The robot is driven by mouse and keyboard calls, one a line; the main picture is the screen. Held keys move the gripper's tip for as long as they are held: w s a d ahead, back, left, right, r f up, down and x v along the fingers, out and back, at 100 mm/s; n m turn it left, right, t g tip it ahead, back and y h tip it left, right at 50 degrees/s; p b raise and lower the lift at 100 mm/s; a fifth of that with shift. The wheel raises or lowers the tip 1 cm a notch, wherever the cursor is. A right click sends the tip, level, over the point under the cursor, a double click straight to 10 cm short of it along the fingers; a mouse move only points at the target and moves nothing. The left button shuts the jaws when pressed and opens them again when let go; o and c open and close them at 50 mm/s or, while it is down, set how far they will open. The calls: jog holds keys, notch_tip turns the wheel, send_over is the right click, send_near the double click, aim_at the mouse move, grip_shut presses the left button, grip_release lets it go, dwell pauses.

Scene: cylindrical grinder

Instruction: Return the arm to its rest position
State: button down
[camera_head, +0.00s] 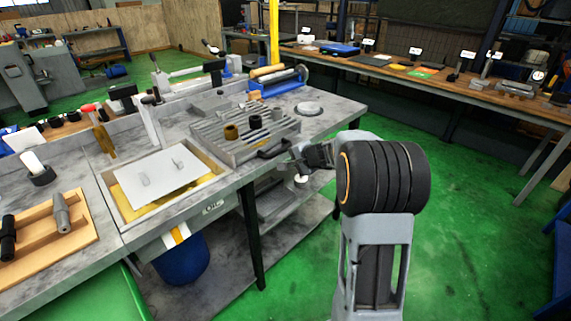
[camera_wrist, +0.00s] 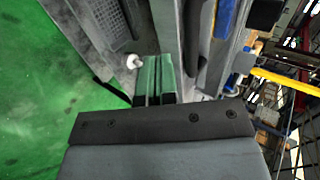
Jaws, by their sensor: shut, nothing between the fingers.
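My gripper (camera_head: 298,164) is at the front edge of the grey workbench (camera_head: 330,118), at the end of my bent arm. The wrist view shows its two greenish fingers (camera_wrist: 158,72) side by side, shut with nothing between them. A small white knob (camera_head: 302,179) shows just below the gripper, and it also appears left of the fingers in the wrist view (camera_wrist: 133,62). I cannot tell whether the gripper touches the bench. A black handle (camera_head: 274,149) lies close by on the bench's edge.
A ridged grey plate (camera_head: 222,142) with brown and black cylinders stands on the bench. A tray with a white sheet (camera_head: 150,176) and a wooden board (camera_head: 85,232) are further left. A blue bin (camera_head: 182,262) is under the bench. Green floor (camera_head: 470,230) is open to the right.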

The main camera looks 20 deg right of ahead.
jog(key=v, duration=0.8)
jog(key=s+a+f+n+g+h+p, duration=0.1)
jog(key=s+a+f+n+g, duration=0.15)
jog(key=s, duration=0.35)
jog(key=s+a+f+n+g+p, duration=0.1)
jog(key=s+a+n+g, duration=0.2)
jog(key=s, duration=0.2)
jog(key=s+a+r+n+h+p, duration=0.1)
jog(key=s+a+r+n+p, duration=0.1)
jog(key=s, duration=0.4)
jog(key=s+a+r+n+h+p, duration=0.2)
jog(key=s+a+r+n+p, duration=0.1)
jog(key=s+a+r+n, duration=0.2)
jog(key=shift+s+r+n+g+h, duration=0.3)
jog(key=shift+s+r+n+g, duration=0.05)
jog(key=shift+s+r, duration=0.3)
jog(key=shift+d, duration=0.1)
